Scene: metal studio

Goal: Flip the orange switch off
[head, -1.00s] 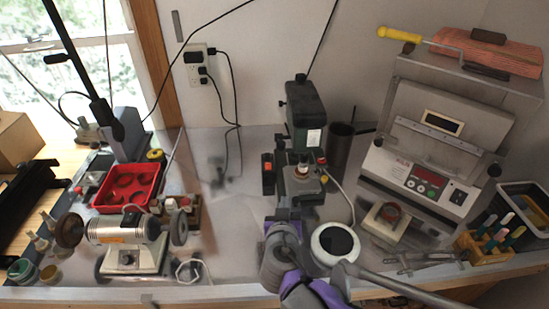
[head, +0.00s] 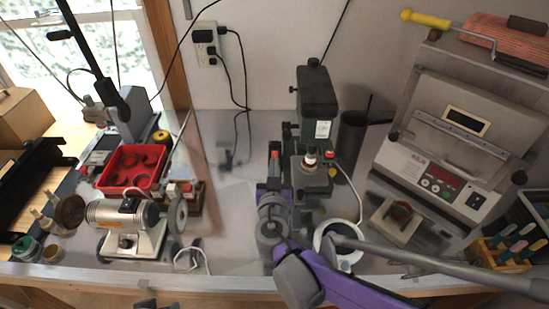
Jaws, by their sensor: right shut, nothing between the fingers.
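The orange switch (head: 275,155) is a small orange piece on a dark box at the left side of the green drill press (head: 318,95). My right gripper (head: 271,184) is purple and grey and comes up from the bottom of the head view. It is shut and empty, just below and in front of the switch box. Its fingertips are small and partly hidden by its own body, so I cannot tell whether they touch the switch. Which way the switch is tipped is too small to tell. My left gripper is not in view.
A round white-rimmed piece (head: 345,255) sits partly behind my right arm. A bench grinder (head: 125,218) and a red tray (head: 130,178) stand to the left. A grey machine with a control panel (head: 432,182) stands to the right. The bench left of the drill press is mostly clear.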

